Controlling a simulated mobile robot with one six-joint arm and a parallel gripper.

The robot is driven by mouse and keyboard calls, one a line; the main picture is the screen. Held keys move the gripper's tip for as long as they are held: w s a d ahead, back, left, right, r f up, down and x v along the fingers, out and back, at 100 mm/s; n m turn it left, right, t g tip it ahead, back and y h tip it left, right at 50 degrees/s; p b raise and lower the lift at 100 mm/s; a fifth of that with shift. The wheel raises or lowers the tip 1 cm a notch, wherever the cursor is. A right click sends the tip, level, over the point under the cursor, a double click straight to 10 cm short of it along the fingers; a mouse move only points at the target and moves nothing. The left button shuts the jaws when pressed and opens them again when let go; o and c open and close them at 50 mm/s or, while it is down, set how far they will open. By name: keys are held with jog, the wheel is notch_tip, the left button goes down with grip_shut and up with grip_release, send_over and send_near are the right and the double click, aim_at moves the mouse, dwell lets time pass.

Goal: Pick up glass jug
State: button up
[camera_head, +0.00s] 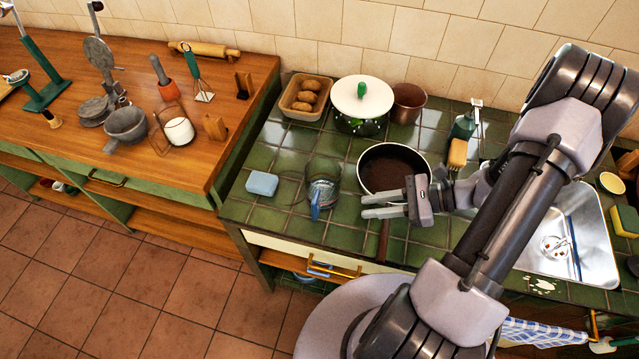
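The glass jug (323,190) stands on the green tiled counter, left of the dark frying pan. It is see-through, with a blue handle towards the front. My gripper (364,205) is to the right of the jug, its two fingers pointing left towards it. The fingers are apart with nothing between them. A small gap shows between the fingertips and the jug. The gripper's height above the counter is hard to tell.
The frying pan (388,167) lies behind my gripper, its handle running forward beneath it. A blue sponge (262,183) lies left of the jug. A white-lidded pot (361,103) and a bread tray (303,99) stand behind. The sink (590,235) is at right.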

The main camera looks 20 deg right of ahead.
aim_at(314, 218)
jog(key=b+x, duration=0.4)
jog(key=x, duration=1.1)
jog(key=shift+a+f+b, duration=0.1)
jog(key=shift+f+b, duration=0.15)
jog(key=shift+b, duration=0.05)
jog(key=shift+r, duration=0.1)
grip_shut()
